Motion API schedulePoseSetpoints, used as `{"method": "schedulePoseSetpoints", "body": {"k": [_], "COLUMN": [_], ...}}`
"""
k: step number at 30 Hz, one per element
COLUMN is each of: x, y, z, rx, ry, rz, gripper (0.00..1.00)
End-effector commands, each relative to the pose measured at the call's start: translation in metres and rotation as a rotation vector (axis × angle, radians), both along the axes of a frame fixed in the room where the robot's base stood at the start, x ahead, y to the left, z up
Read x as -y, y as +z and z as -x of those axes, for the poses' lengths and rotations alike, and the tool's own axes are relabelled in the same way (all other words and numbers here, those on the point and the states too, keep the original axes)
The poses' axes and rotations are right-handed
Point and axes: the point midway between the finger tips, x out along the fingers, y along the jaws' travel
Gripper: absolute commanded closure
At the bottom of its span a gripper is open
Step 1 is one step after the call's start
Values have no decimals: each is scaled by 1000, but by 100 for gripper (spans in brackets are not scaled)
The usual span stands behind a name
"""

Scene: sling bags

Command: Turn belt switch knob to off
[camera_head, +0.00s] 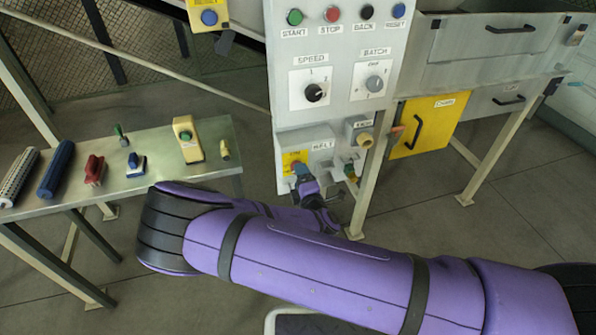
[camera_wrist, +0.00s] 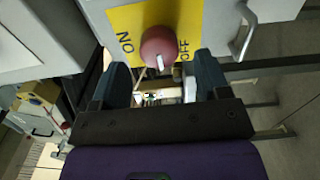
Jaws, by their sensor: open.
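The belt switch knob (camera_wrist: 158,46) is round and red with a white pointer mark, on a yellow plate (camera_wrist: 128,18) in the wrist view. ON is printed left of it and OFF right of it. The white mark points down in that view, between the two words. My gripper (camera_wrist: 163,82) is open, with one dark finger on each side, just below the knob in the picture; I cannot tell whether either touches it. In the head view, my gripper (camera_head: 304,182) is at the BELT box (camera_head: 322,146), and the knob is mostly hidden there.
The control panel (camera_head: 338,40) has several push buttons, a SPEED dial (camera_head: 314,92) and a BATCH dial (camera_head: 374,83). A metal handle (camera_wrist: 245,30) stands beside the plate. A yellow door (camera_head: 424,126) is to the right. A side table (camera_head: 150,186) at left holds several tools.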

Motion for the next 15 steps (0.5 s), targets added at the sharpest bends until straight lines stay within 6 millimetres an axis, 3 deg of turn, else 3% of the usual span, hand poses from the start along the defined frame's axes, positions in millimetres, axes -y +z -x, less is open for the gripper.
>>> {"method": "schedulePoseSetpoints", "body": {"k": [6, 15], "x": [12, 19], "y": [0, 0], "z": [40, 66], "rx": [-1, -1], "ry": [0, 0], "rz": [2, 1], "gripper": [31, 31]}}
